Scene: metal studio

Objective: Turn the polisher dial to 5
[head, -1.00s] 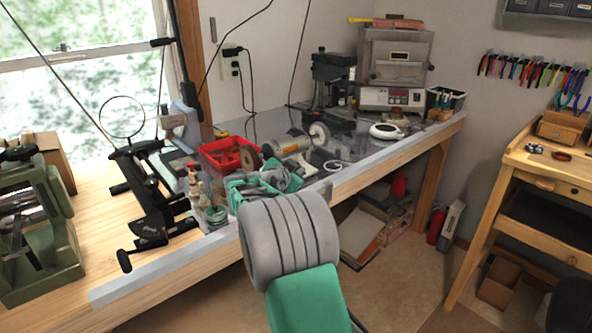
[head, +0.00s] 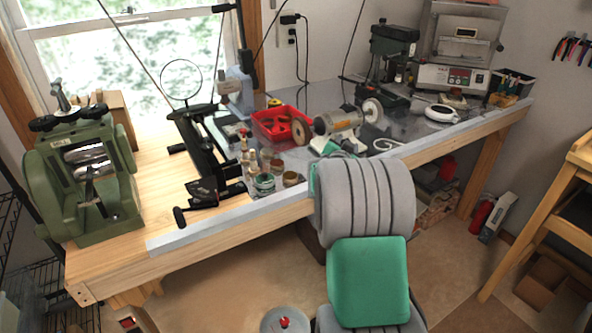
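The polisher (head: 338,126) is a small bench motor in the head view, with a brown wheel (head: 301,131) at its left end and a pale wheel (head: 372,111) at its right end. It stands on the grey metal part of the bench, right of the red bin. I cannot make out its dial or any numbers. My grey and green arm rises in front of the bench, just below the polisher, and covers part of the bench edge. My gripper is not visible; the arm's links hide whatever is behind them.
The wooden bench (head: 125,262) holds a red bin (head: 279,128), several small jars, a black clamp-like tool (head: 207,150) and a green rolling mill (head: 85,180). A drill press (head: 391,58), a kiln (head: 458,50) and a white round item (head: 440,113) stand further right.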

